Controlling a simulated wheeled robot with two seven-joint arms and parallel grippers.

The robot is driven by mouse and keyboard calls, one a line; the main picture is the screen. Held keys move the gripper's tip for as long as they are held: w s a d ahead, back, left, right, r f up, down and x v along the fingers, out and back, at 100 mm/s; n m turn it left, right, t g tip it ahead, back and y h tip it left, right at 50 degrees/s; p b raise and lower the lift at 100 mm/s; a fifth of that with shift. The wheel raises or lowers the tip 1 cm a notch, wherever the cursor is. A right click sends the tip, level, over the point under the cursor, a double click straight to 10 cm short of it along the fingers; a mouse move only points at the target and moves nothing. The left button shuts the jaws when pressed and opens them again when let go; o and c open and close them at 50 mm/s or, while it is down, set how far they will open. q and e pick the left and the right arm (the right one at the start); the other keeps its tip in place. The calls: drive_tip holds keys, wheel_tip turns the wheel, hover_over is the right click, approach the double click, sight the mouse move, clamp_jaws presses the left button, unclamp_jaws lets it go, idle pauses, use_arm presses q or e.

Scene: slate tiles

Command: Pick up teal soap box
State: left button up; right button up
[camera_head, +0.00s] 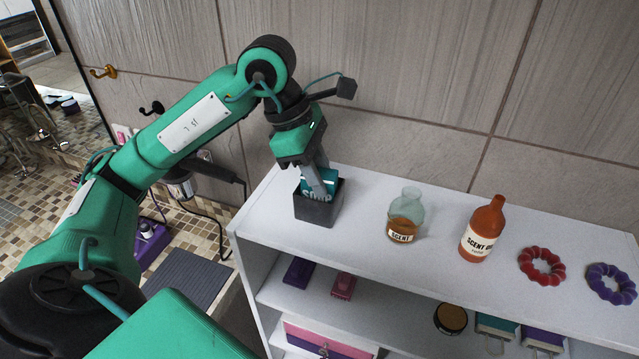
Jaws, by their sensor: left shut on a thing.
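The teal soap box (306,184) sits partly inside a dark grey open-topped holder (318,212) at the left end of the white shelf's top. Only its upper part shows above the rim; its lower part is hidden by the holder. My left gripper (318,186) points down into the holder's opening and is shut on the soap box. The fingers cover part of the box. My right gripper is not in view.
To the right on the white shelf (365,182) stand a glass scent bottle (406,212), an orange scent bottle (483,228), a red ring (541,265) and a purple ring (611,284). A tiled wall is close behind. Lower shelves hold small boxes.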

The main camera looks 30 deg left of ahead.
use_arm(q)
drive_tip(key=shift+r, duration=0.15)
drive_tip(key=shift+r, duration=0.8)
wheel_tip(320, 180, up, 18)
drive_tip(key=b, duration=0.2)
